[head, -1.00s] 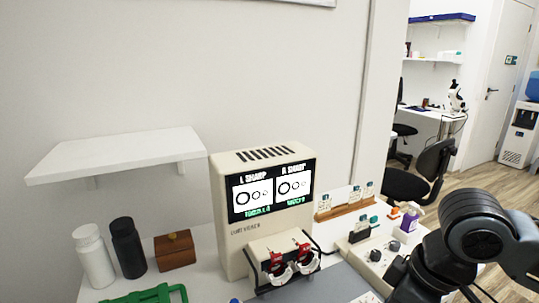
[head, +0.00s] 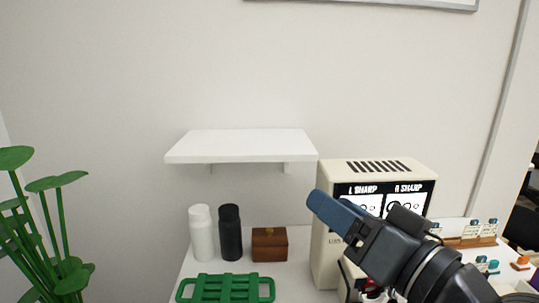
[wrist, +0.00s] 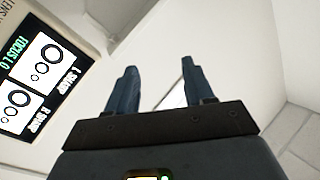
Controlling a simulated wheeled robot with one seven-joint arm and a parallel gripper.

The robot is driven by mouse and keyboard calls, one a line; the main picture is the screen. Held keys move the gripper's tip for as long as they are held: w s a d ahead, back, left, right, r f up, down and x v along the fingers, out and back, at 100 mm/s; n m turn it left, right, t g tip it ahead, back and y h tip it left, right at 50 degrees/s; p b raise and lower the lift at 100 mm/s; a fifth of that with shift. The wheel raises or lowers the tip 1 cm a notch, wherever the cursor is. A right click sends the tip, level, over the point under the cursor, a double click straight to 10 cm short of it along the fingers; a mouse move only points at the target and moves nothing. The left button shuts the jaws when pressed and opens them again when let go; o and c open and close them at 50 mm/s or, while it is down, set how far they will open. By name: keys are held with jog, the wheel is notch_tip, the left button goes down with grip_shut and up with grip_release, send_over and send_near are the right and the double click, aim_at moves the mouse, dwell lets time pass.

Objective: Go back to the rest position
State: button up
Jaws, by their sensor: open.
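My gripper (head: 320,203) is raised in front of the eye-test machine (head: 327,240) in the head view, its dark blue fingers pointing up and left. The wrist view shows the gripper (wrist: 159,72) with its two fingers apart and nothing between them. The beige machine has a black screen reading "L SHARP" and "R SHARP" with rings; my arm hides its lower front. The screen (wrist: 38,85) also shows tilted at the left of the wrist view, with "FOCUS 1.0" readable. Only a small red part of the trial glasses shows below my arm.
A white wall shelf (head: 240,146) hangs above a white bottle (head: 201,235), a black bottle (head: 230,235) and a wooden box (head: 269,245). A green rack (head: 225,288) lies at the table's front. A plant (head: 45,235) stands left. Small labelled items sit right of the machine.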

jog(key=s+d+f+m+h, duration=0.4)
jog(key=s+f+m+h, duration=0.45)
jog(key=s+f, duration=0.75)
jog(key=s+d+f+n, duration=0.2)
jog(key=s+d+n, duration=0.2)
jog(key=s, duration=0.6)
jog(key=s+d+f+n+g+h, duration=0.1)
jog(key=s+d+n, duration=0.3)
jog(key=s, duration=0.6)
jog(key=shift+d+f, duration=0.15)
jog(key=shift+f, duration=0.65)
jog(key=shift+c, duration=0.3)
